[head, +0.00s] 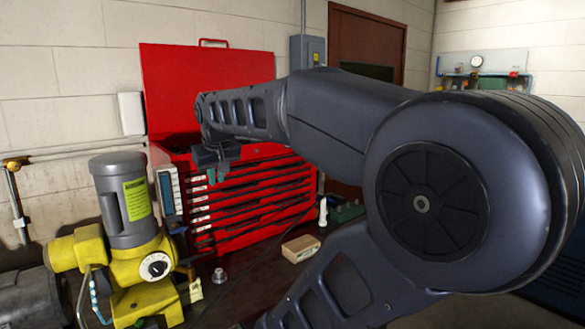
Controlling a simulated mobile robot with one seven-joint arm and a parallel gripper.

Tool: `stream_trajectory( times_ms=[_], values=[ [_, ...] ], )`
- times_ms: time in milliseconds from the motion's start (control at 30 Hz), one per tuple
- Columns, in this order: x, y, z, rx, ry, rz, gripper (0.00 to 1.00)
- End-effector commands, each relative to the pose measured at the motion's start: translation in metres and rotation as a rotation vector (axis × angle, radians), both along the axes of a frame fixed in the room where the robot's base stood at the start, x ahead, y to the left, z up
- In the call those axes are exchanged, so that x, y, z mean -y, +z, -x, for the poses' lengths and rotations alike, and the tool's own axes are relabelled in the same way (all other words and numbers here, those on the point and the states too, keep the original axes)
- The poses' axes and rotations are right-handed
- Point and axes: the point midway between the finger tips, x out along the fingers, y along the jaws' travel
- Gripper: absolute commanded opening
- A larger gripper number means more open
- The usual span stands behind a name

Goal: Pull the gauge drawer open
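A red tool chest (262,228) with several shallow drawers stands on the bench, its red lid (207,88) raised against the wall. White labels run down the left side of the drawer fronts, too small to read, so I cannot tell which is the gauge drawer. The drawer fronts look about flush with each other. My gripper (213,172) points down in front of the chest's upper left drawers and hides part of them. Its fingers are small and dark; whether they are apart or touching a drawer is unclear.
A yellow and grey motor (124,207) with a tag stands left of the chest. A tan box (300,249), a small metal part (219,276) and a white bottle (323,212) stand on the bench in front.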

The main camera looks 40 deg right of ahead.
Motion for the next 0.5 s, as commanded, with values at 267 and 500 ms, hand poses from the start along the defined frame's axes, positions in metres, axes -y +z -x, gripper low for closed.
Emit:
stream_trajectory(
  times_ms=[267, 500],
  values=[
    [0.048, 0.010, -0.053, 0.116, -0.013, 0.161, 0.14],
    [0.119, 0.026, -0.114, 0.247, 0.018, 0.400, 0.14]
  ],
)
